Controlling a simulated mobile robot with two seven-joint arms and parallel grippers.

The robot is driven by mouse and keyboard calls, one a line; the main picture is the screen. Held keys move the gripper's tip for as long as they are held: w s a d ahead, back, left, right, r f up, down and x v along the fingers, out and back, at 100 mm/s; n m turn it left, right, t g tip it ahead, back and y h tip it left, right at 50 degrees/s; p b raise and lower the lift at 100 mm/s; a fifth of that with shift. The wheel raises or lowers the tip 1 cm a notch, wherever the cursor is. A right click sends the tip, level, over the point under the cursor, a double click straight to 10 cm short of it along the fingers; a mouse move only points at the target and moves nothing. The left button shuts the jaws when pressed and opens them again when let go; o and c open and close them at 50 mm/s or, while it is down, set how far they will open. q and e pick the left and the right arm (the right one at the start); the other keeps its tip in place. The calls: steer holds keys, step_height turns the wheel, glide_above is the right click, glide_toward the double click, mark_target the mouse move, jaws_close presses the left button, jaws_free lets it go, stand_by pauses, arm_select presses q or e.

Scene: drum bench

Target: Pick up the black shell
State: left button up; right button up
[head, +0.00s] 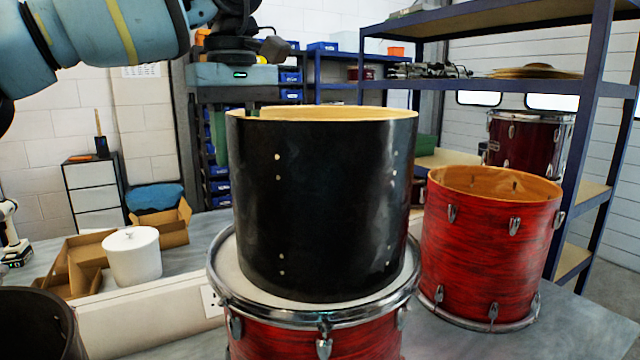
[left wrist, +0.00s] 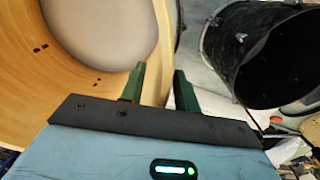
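The black shell (head: 320,200) is a tall open cylinder with a pale wooden rim. It stands upright on the white head of a red drum (head: 310,338) with a chrome hoop. My left gripper (head: 222,108) is at the shell's far left rim, pointing down, partly hidden behind it. In the left wrist view the left gripper's green fingers (left wrist: 160,72) are apart. One finger is over the shell's wooden inside (left wrist: 90,75) and the other is outside, with the wall's edge running between them. Whether either finger touches the wall is unclear. My right gripper is out of view.
A second red drum (head: 490,245) stands close on the right. A white pot (head: 132,256) and cardboard boxes (head: 72,268) are on the left. A dark drum (head: 38,325) is at the lower left corner. Blue-framed shelving (head: 592,110) stands behind on the right.

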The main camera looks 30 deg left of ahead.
arm_select(q)
steer(key=shift+f, duration=0.4)
jaws_close()
stand_by(1.1)
steer(key=shift+r, duration=0.15)
